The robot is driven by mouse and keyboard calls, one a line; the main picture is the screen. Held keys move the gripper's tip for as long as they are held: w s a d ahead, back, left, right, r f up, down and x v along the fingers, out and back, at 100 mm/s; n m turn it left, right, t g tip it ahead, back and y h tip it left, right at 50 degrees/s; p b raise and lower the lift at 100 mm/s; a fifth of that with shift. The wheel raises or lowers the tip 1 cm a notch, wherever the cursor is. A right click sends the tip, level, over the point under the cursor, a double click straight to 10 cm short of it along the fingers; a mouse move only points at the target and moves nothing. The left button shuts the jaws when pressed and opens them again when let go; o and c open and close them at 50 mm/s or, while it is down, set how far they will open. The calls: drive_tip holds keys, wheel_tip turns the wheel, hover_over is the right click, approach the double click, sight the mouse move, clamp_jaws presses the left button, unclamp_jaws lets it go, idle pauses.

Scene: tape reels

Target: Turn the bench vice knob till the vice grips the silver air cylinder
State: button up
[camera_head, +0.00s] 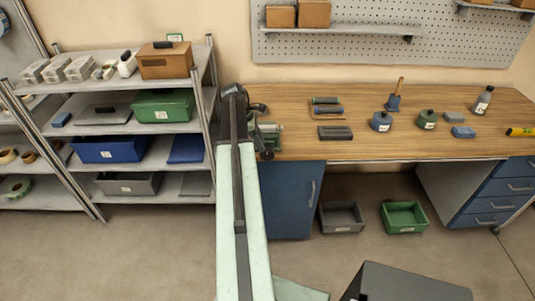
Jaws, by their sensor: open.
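The green bench vice (270,134) stands at the left end of the wooden workbench, partly hidden behind my arm. A dark round part at its front low edge (267,155) may be its knob. The silver air cylinder cannot be made out; the vice's jaws are too small and covered to tell what is between them. My gripper (257,107) shows as a small dark shape at the far end of my arm, just above and behind the vice in the picture. It is open, and I cannot tell whether it touches the vice.
The workbench (360,148) holds a dark grey block (335,133), blue and green pots, a bottle (483,100) and a yellow tool at right. A loaded shelf (140,126) stands close left of my arm. Grey (341,217) and green (404,217) bins lie on the floor.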

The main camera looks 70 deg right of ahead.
sight(267, 153)
drive_tip(key=b+x, duration=0.7)
drive_tip(key=x, duration=0.1)
drive_tip(key=shift+w, duration=0.15)
drive_tip(key=shift+r, duration=0.1)
clamp_jaws()
drive_tip(key=shift+w+d+r, duration=0.1)
drive_tip(key=shift+d, duration=0.05)
